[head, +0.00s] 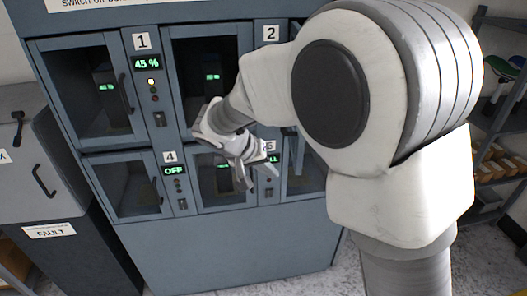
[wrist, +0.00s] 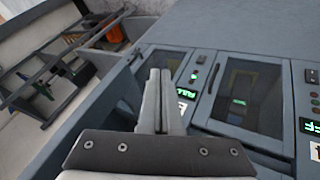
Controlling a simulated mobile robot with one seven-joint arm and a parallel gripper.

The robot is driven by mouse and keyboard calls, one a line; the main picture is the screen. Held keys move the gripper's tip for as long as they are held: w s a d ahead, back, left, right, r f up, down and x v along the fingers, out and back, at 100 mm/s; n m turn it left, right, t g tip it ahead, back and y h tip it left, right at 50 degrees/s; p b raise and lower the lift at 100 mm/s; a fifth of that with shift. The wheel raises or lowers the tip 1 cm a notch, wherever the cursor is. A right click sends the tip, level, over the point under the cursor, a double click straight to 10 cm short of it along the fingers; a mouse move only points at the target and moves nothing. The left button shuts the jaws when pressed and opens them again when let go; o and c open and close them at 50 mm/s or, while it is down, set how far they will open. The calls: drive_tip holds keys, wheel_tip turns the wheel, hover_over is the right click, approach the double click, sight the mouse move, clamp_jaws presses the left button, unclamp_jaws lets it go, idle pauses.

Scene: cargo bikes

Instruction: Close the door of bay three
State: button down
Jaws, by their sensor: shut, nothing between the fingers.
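My gripper (head: 256,178) is in front of the lower row of the blue-grey bay cabinet (head: 240,245), near the panel that reads FULL. Its two fingers lie together and hold nothing; they also show in the wrist view (wrist: 160,73). The wrist view sees the cabinet upside down, with the FULL display (wrist: 188,94) just right of my fingers and a glazed lower door (wrist: 248,95) with a dark handle farther right.
Bay 1 (head: 90,85) and bay 4 (head: 125,183) have glazed doors at the left. A grey FAULT unit (head: 40,175) stands left of the cabinet. Shelves with boxes (head: 500,165) stand at the right. Speckled floor (head: 340,280) shows in front.

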drive_tip(key=shift+w+d+r, duration=0.1)
drive_tip(key=shift+w+d, duration=0.1)
drive_tip(key=shift+d, duration=1.7)
